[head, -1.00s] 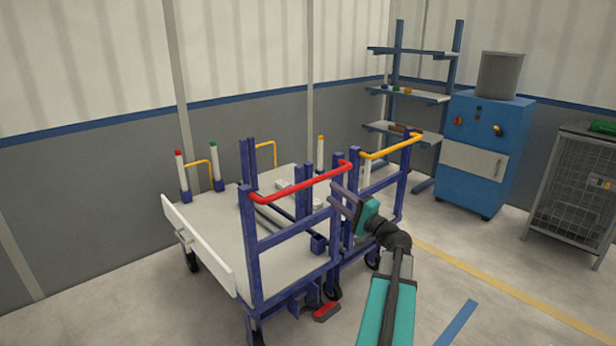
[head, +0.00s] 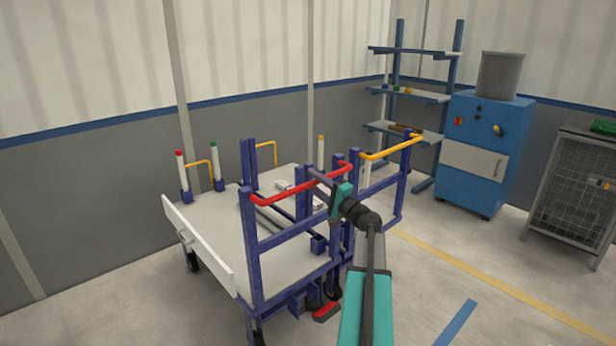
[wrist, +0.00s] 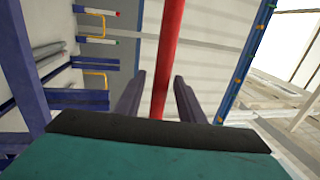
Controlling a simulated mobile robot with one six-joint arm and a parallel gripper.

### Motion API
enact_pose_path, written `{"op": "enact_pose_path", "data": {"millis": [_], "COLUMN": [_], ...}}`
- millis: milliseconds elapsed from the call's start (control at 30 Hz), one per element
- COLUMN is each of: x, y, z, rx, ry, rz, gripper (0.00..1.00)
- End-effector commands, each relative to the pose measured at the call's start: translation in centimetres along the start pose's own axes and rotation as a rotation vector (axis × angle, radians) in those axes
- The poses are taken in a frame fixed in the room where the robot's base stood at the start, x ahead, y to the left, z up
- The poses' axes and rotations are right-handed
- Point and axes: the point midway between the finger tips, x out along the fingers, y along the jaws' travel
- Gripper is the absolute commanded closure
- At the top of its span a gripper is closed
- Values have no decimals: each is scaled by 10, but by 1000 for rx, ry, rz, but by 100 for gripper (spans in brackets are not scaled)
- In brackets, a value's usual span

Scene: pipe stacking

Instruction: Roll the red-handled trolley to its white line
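The red-handled trolley (head: 222,247) stands in the middle of the head view, with a pale deck and blue posts. Its red handle (head: 295,190) runs across the top of the near posts. My gripper (head: 318,176) is at the right part of this handle. In the wrist view the red handle (wrist: 171,50) passes between the two fingers of my gripper (wrist: 157,88), with a gap on each side. The gripper is open. Whether the bar is fully between the fingers or just beyond them, I cannot tell. I see no white line on the floor.
A yellow-handled trolley (head: 400,190) stands close on the right. A blue cabinet (head: 487,150), a shelf rack (head: 408,92) and a mesh cage (head: 575,190) stand farther right. Yellow (head: 480,280) and blue (head: 455,323) floor lines cross clear floor at front right.

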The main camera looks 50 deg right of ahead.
Motion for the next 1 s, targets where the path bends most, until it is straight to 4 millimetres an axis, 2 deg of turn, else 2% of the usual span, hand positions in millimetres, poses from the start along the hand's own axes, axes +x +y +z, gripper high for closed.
{"op": "enact_pose_path", "data": {"millis": [100,300,667,700,900,1000], "x": [16,31,33,33,33,33], "y": [-1,0,0,0,0,0], "z": [-1,0,0,0,0,0], "rx": [0,0,0,0,0,0], "ry": [-1,0,0,0,0,0], "rz": [0,0,-1,-1,-1,0], "gripper": [64,64,64,66,100,100]}}
